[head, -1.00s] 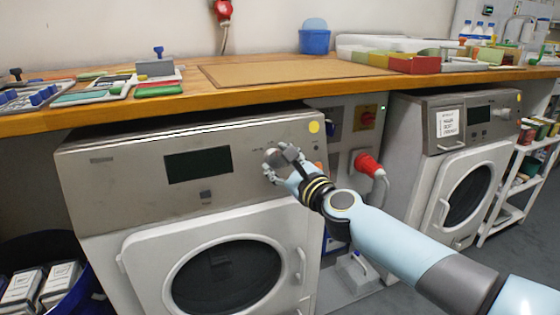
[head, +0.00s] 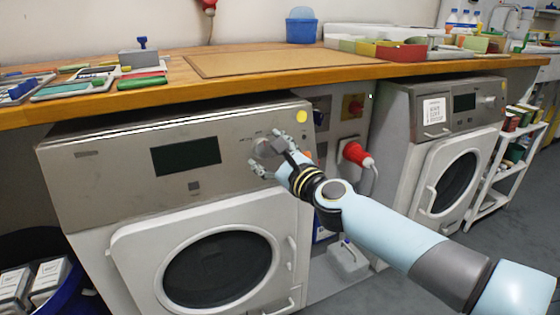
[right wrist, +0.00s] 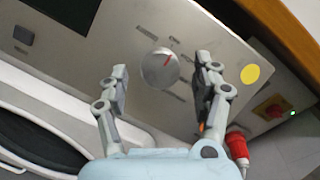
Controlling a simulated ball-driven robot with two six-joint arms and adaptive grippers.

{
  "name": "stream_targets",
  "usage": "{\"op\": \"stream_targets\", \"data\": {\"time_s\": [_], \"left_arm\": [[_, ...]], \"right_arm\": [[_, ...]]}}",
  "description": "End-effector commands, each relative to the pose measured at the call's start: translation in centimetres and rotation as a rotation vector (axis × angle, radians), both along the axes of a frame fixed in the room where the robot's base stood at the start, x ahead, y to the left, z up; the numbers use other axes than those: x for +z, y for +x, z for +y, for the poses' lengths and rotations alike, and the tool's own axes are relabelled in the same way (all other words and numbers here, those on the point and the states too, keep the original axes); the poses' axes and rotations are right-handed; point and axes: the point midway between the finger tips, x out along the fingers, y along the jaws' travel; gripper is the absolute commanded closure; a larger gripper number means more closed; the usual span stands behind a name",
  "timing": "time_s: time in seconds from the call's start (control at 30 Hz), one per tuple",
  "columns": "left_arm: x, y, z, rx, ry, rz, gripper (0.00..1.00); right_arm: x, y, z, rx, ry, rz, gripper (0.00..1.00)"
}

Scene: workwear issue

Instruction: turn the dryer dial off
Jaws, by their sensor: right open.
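The dial (head: 262,148) is a round silver knob on the grey front panel of the left machine, the dryer (head: 95,190). In the right wrist view the gripper (right wrist: 161,63) shows a gap between each finger and the dial. My left gripper is out of view.
A yellow disc (right wrist: 250,74) is on the panel beside the dial. A red plug (head: 356,153) sticks out from the wall unit right of the dryer. A second machine (head: 400,130) stands further right. The wooden counter (head: 240,84) overhangs the panel.

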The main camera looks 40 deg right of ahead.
Motion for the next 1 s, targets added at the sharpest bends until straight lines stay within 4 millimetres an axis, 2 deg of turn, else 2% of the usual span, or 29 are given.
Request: {"op": "stream_targets", "data": {"time_s": [0.3,0.5,0.7,1.0], "left_arm": [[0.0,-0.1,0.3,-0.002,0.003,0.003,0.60],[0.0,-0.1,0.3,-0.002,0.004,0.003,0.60],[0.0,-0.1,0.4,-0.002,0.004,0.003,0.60],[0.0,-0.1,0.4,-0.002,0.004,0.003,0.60]], "right_arm": [[-0.1,-6.7,0.7,0.002,-0.002,0.005,0.34],[-0.1,-10.1,1.0,0.001,-0.002,0.004,0.34],[0.0,-11.2,1.2,0.001,-0.001,0.001,0.34],[0.0,-11.2,1.2,0.000,-0.001,0.001,0.34]]}}
